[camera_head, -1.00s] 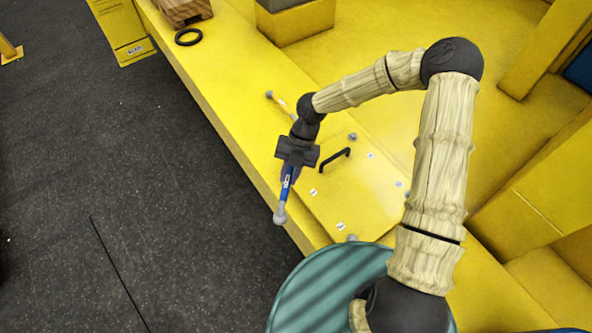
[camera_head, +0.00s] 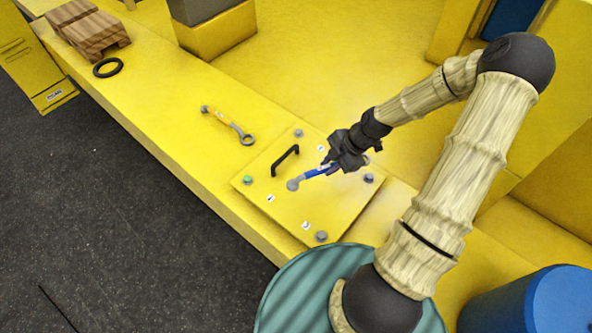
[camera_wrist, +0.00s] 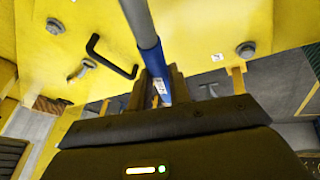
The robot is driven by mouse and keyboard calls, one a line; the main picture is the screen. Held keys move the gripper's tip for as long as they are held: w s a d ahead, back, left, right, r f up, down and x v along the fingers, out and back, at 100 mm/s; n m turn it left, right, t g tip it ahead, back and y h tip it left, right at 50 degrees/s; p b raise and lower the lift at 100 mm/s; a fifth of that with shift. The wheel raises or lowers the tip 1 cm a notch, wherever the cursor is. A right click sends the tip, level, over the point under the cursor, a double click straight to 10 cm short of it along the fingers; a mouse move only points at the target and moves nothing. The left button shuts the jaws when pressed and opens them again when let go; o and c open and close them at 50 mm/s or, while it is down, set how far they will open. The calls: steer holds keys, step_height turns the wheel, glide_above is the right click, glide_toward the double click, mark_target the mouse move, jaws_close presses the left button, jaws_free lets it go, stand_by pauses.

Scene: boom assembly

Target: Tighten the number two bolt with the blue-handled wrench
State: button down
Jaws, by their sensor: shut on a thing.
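My gripper (camera_head: 345,157) is shut on the blue-handled wrench (camera_head: 318,171), whose grey end points left over the yellow plate (camera_head: 290,205). In the wrist view the blue handle (camera_wrist: 153,62) runs up from between my fingers (camera_wrist: 161,90), its far end out of frame. The plate has a green-topped bolt (camera_head: 248,180) at its left corner and grey bolts at the back (camera_head: 298,133), right (camera_head: 369,178) and front (camera_head: 321,236). Small number labels sit near the bolts but are too small to read, so I cannot tell which is number two. The wrench looks apart from the bolts.
A black handle (camera_head: 285,161) stands up from the plate. A yellow-handled wrench (camera_head: 228,124) lies behind it. A black ring (camera_head: 108,67) and wooden blocks (camera_head: 92,32) are farther back left. A blue barrel (camera_head: 540,303) stands at the front right.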

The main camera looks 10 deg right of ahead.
steer(key=d, duration=0.1)
steer(key=d+m, duration=0.1)
steer(key=d, duration=0.1)
steer(key=shift+s+f+m+t, duration=0.2)
steer(key=shift+m+t, duration=0.1)
steer(key=shift+t, duration=0.1)
steer(key=shift+f, duration=0.1)
steer(key=shift+f+b, duration=2.3)
steer(key=shift+f, duration=0.15)
steer(key=shift+f+b, duration=0.7)
steer(key=shift+f, duration=0.35)
steer(key=shift+w, duration=0.1)
steer(key=shift+w+a+m+h, duration=0.1)
steer(key=shift+w+m+h, duration=0.15)
steer(key=shift+m+h, duration=0.05)
steer(key=shift+w+m, duration=0.35)
steer(key=shift+m, duration=0.05)
